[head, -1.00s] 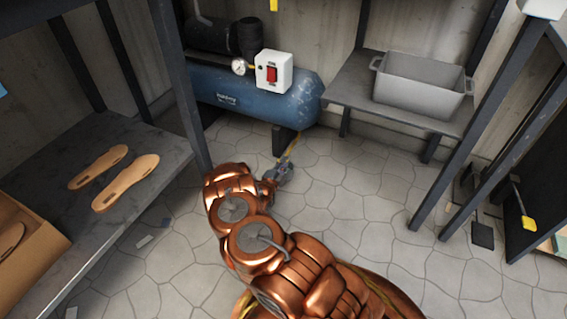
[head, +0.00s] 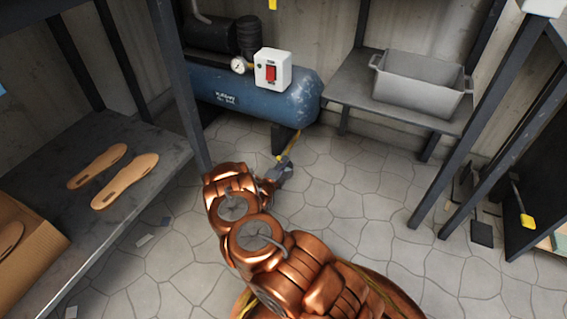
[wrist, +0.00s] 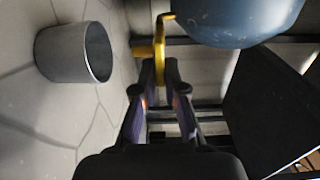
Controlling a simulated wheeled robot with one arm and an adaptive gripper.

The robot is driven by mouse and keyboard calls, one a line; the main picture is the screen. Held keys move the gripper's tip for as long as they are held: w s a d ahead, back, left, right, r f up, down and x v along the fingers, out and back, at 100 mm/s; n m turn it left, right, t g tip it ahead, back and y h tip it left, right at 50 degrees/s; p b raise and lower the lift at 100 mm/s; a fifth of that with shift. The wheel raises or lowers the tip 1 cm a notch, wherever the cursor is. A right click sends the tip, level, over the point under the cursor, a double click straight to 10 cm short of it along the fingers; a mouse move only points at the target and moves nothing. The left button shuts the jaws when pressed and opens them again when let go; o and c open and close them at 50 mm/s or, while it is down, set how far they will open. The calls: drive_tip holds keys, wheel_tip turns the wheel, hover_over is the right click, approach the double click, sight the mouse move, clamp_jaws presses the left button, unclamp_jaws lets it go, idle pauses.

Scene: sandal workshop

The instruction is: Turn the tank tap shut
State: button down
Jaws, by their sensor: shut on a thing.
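The blue air tank (head: 258,97) lies on the floor at the back, under a black motor. The yellow tap (head: 288,146) shows below the tank, low near the floor. In the wrist view the yellow tap (wrist: 159,48) stands between my fingertips, with a bent upper end beside the tank's blue end (wrist: 235,18). My gripper (wrist: 159,75) is shut on the tap's yellow lever. In the head view my gripper (head: 283,165) is small and partly hidden by my copper arm. The exact angle of the lever is hard to tell.
A white box with a red switch (head: 272,70) sits on the tank. A grey bin (head: 420,85) rests on the shelf to the right. A left bench (head: 85,200) carries two sandal soles. A grey round container (wrist: 62,53) stands left of the tap in the wrist view.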

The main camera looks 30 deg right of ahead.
drive_tip(key=shift+w+a, duration=0.1)
drive_tip(key=c, duration=1.3)
unclamp_jaws()
drive_tip(key=shift+o, duration=0.2)
drive_tip(key=v, duration=1.2)
drive_tip(key=shift+f, duration=0.1)
